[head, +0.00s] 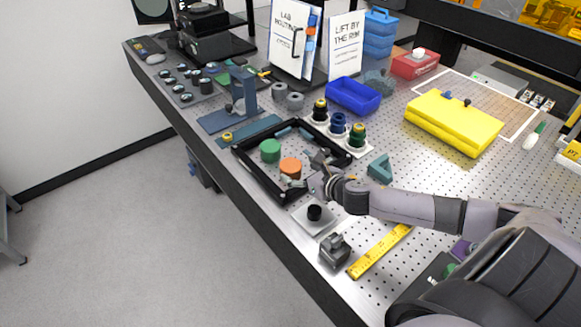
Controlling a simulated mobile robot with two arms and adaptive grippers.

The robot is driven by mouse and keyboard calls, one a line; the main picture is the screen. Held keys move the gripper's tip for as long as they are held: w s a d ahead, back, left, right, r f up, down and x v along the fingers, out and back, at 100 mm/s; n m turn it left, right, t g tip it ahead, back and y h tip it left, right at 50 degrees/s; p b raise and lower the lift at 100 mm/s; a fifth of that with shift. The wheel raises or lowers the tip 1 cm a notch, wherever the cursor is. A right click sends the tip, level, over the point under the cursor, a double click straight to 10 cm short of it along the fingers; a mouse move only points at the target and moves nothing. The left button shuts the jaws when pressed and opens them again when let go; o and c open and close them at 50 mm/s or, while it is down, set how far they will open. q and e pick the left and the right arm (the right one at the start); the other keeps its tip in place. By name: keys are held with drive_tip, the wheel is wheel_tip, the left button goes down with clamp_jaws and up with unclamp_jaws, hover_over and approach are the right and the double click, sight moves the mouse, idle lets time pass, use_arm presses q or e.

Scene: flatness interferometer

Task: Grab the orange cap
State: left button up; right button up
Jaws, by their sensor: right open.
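The orange cap (290,166) is a short round disc inside a black rectangular frame (258,180) on the perforated metal table. A green cap (270,150) sits just behind it to the left. My right gripper (303,171) reaches in from the right, low over the frame's right side. Its fingers are apart, with one on the near side and one on the far side close to the orange cap. I cannot tell whether they touch it. My left gripper is not in view.
Knobbed posts on a white tray (359,151) stand behind the gripper. A small plate with a black knob (314,212), a grey block (334,251) and a yellow ruler (379,252) lie in front. A teal bracket (379,168) and a yellow case (455,122) are to the right.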

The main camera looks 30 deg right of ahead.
sight(293, 167)
drive_tip(key=shift+p+x, duration=0.45)
drive_tip(key=shift+x, duration=2.2)
drive_tip(key=shift+s+r, duration=0.1)
drive_tip(key=shift+c, duration=0.3)
drive_tip(key=c, duration=0.9)
